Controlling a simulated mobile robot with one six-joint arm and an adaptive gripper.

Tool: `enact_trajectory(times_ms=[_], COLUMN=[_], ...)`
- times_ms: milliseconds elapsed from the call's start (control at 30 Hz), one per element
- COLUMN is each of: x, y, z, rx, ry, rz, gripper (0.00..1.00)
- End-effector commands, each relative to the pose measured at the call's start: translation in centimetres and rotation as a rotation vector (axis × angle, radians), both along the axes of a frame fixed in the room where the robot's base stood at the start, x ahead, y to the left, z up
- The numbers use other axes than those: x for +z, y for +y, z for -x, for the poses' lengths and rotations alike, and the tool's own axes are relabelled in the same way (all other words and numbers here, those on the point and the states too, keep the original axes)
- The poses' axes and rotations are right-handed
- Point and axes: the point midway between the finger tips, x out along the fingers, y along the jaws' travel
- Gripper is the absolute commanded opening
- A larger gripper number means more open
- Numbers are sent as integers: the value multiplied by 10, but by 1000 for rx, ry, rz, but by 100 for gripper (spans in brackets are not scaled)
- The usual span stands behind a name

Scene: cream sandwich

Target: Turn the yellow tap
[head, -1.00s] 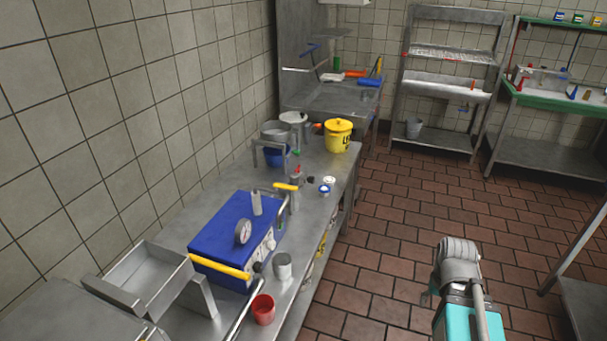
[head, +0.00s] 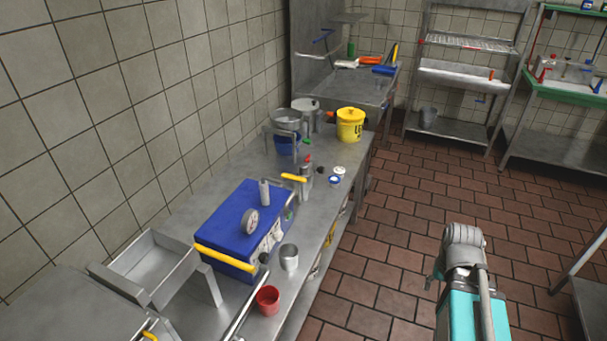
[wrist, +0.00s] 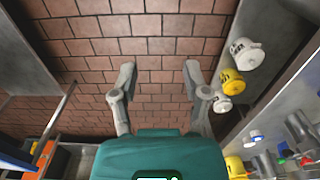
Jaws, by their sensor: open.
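A short yellow lever (head: 294,178) sits on top of a metal post on the steel counter, beyond the blue box; it looks like a tap handle. A longer yellow bar handle (head: 224,259) runs along the front of the blue box (head: 240,225). I cannot tell for sure which one is the yellow tap. My gripper (wrist: 158,75) is open and empty in the wrist view, with bare brick floor beyond its fingers. In the head view my arm is at the lower right, over the floor and apart from the counter; its fingertips are not clear there.
The steel counter (head: 200,190) runs along the tiled wall. A yellow bucket (head: 350,126), a red cup (head: 267,300), a metal cup (head: 289,257) and a steel tray (head: 150,265) stand on it. Steel racks (head: 465,75) stand at the back. The brick floor (head: 390,250) is open.

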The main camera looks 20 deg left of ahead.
Motion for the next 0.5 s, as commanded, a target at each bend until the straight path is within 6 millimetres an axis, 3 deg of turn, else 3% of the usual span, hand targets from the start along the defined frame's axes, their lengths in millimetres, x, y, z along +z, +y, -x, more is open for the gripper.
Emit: enact_trajectory(times_ms=[267, 500], x=[40, 88], y=[40, 96], z=[-35, -77], rx=[-159, -411], ry=[0, 0], rz=[0, 0], gripper=[60, 60])
